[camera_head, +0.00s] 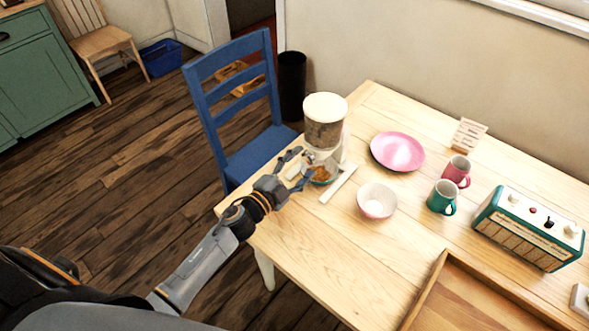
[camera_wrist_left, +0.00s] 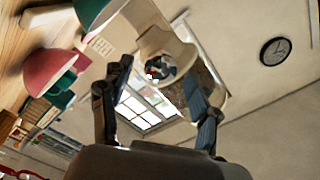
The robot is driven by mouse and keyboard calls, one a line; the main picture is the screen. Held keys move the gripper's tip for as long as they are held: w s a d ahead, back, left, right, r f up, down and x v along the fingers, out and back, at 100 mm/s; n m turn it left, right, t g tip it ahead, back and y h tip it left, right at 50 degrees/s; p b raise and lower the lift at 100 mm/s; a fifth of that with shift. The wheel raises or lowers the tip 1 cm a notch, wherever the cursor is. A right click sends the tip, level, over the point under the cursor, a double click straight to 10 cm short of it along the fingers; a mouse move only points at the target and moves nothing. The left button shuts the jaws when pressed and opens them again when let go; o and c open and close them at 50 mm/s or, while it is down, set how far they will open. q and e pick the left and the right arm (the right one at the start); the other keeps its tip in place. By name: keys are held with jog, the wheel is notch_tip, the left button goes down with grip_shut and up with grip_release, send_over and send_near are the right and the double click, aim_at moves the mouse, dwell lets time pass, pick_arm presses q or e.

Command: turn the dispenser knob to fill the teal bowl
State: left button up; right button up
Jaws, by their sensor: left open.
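The dispenser (camera_head: 324,133), a clear food container with a white lid and pale base, stands near the table's left edge. The teal bowl (camera_head: 321,183) sits beneath its spout, partly hidden, with orange-brown food in it. The bowl's teal side also shows at the top of the left wrist view (camera_wrist_left: 92,10). My left gripper (camera_head: 298,169) is open beside the dispenser's lower part. In the left wrist view its fingers (camera_wrist_left: 160,76) stand either side of the knob (camera_wrist_left: 159,68), with visible gaps. My right gripper is not in view.
A white strip (camera_head: 338,184) lies right of the teal bowl. A pink-white bowl (camera_head: 377,201), pink plate (camera_head: 398,151), teal mug (camera_head: 442,197), pink mug (camera_head: 457,171) and radio (camera_head: 530,228) stand farther right. A blue chair (camera_head: 240,110) is behind the table's left end. The front-left tabletop is clear.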

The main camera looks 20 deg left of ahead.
pick_arm(q)
jog(key=v, duration=1.2)
jog(key=shift+w+r, duration=0.1)
dwell(1.3)
